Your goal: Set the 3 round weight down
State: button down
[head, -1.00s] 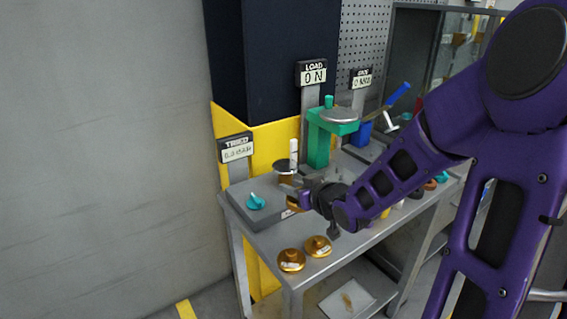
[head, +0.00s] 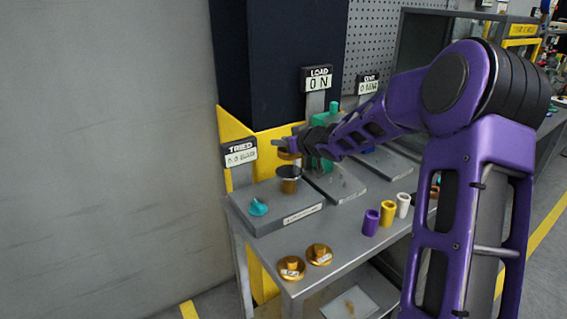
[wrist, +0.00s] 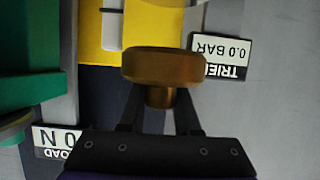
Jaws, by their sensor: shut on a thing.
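My gripper (head: 288,147) is shut on the knob of a brass round weight (wrist: 165,66). In the wrist view the disc lies beyond the two fingers (wrist: 158,118). In the head view the held weight (head: 288,156) is small and partly hidden, just above a dark round pan on a brass stem (head: 289,186); a gap shows between them. Two more brass weights with knobs, a left one (head: 290,269) and a right one (head: 319,255), rest on the bench front. Their labels are too small to read, and no number shows on the held one.
A grey bench (head: 352,250) carries a teal knob (head: 258,207), a green press (head: 322,163) and purple (head: 370,222), yellow (head: 387,214) and white (head: 403,205) cylinders. The TRIED sign (head: 240,153) and LOAD sign (head: 317,79) stand behind.

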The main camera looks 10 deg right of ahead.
aim_at(296, 157)
jog(key=shift+f+b, duration=0.9)
jog(key=shift+f, duration=1.45)
jog(key=shift+f, duration=0.2)
jog(key=c, duration=0.6)
grip_release()
jog(key=shift+r, duration=0.2)
jog(key=shift+s+d+r, duration=0.15)
jog(key=shift+s, duration=0.1)
jog(key=p+v, duration=0.2)
jog(key=v, duration=0.9)
jog(key=shift+s+p, duration=0.2)
jog(key=shift+p, duration=0.1)
